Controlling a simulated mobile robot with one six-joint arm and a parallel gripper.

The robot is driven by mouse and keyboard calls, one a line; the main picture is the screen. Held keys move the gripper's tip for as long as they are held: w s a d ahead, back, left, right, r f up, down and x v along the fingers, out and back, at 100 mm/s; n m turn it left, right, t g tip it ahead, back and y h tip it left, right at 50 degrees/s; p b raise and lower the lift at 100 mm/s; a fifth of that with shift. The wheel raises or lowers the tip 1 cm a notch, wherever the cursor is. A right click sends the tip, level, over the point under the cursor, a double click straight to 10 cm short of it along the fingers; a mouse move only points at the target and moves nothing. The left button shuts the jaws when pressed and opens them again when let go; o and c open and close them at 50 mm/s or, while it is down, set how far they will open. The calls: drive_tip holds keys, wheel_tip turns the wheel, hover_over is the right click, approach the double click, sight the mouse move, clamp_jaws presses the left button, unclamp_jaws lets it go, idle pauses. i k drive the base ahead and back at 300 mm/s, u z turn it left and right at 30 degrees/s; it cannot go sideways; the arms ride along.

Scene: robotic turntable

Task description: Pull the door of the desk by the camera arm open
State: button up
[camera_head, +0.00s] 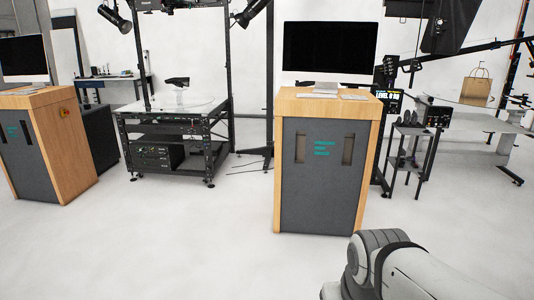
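A wooden desk (366,135) with a monitor on top stands right of the middle in the head view. Its dark grey front door (318,207) looks shut, has a vertical slot on each side and teal lettering between them. A long black camera arm (455,51) reaches across the upper right, behind and to the right of this desk. Only links of my arm show at the bottom right, in front of the desk and on the near side. My gripper is out of view.
A second wooden desk (76,150) stands at the left. A black-framed turntable table (172,112) stands between the desks, farther back. A small black stand (413,130) and a grey table (480,145) are at the right. The pale floor (180,235) in front is clear.

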sight(324, 159)
drive_tip(key=z, duration=0.05)
drive_tip(key=i, duration=3.6)
drive_tip(key=u, duration=0.8)
